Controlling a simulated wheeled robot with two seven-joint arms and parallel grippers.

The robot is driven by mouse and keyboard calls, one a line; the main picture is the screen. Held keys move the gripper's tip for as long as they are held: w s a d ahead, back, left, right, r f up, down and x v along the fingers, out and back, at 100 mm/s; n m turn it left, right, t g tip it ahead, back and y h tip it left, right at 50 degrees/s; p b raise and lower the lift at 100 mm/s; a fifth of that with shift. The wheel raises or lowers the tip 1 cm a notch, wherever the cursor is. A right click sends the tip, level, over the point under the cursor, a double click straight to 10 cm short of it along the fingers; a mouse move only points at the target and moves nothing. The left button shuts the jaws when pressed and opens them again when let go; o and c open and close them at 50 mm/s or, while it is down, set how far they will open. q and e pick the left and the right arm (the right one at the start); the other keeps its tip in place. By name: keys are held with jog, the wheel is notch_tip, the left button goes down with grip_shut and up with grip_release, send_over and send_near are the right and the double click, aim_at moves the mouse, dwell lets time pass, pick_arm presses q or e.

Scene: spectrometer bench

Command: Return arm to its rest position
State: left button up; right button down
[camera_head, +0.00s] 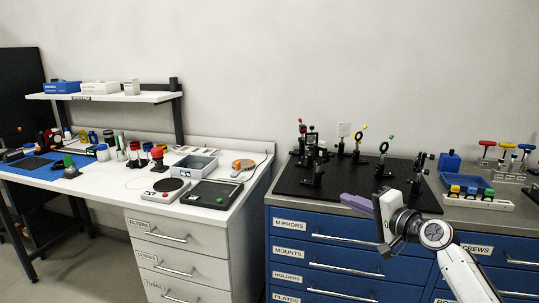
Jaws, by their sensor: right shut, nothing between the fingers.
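My right arm (455,256) comes in from the lower right. My right gripper (346,201) is shut and empty. Its purple-grey fingers point left, at the front edge of the black optical breadboard (290,182), above the blue drawer cabinet. From this view I cannot tell whether the fingers touch the board or are held in front of it. My left gripper and left arm are not in view.
Optical mounts (383,158) and posts (313,165) stand on the breadboard. A blue tray (466,182) and hex drivers (506,150) are to the right. Blue drawers (340,256) are below.

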jog(key=s+a+f+n+g+h, duration=0.2)
jog(key=s+f+n, duration=0.1)
jog(key=s+f, duration=0.95)
jog(key=s+a+f+n+g+h, duration=0.1)
jog(key=s+a+f+n, duration=0.15)
jog(key=s+f, duration=1)
jog(key=s+f+n+g, duration=0.1)
jog(key=s+f+n, duration=0.1)
jog(key=s+f, duration=0.2)
jog(key=s+f+n+h, duration=0.1)
jog(key=s+f+n, duration=0.1)
jog(key=s, duration=0.8)
jog(key=s+f+n+g+h, duration=0.1)
jog(key=s+f+n, duration=0.1)
jog(key=s+f, duration=0.3)
jog(key=s, duration=0.2)
jog(key=shift+s+f+g, duration=0.3)
jog(key=shift+s+f, duration=0.05)
jog(key=shift+s, duration=0.05)
